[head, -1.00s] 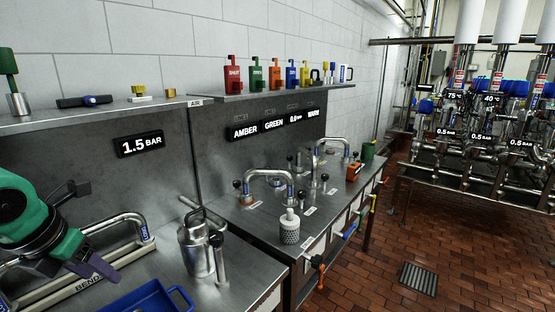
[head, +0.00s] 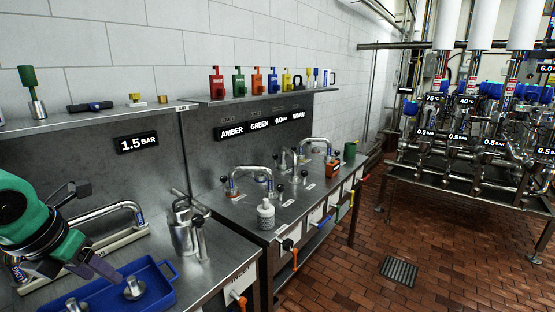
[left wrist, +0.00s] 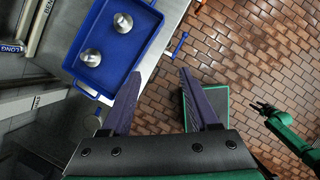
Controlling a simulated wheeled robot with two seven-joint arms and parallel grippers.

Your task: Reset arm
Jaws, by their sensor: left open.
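My left gripper (head: 108,272) is at the lower left of the head view, above the bench near the blue tray (head: 168,298). In the left wrist view its two dark fingers (left wrist: 160,76) are spread apart with nothing between them. The blue tray, with two metal pieces in it, lies beyond the left finger there (left wrist: 131,58). My right arm's dark gripper (left wrist: 268,112) shows small at the right of the left wrist view, over the brick floor. It is too small to tell its jaws. It is out of the head view.
A metal canister (head: 182,232) and a bent pipe (head: 112,208) stand on the steel bench by my left gripper. A second bench with valves and a white perforated cylinder (head: 266,214) is farther right. The brick floor (head: 440,270) is open at the right.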

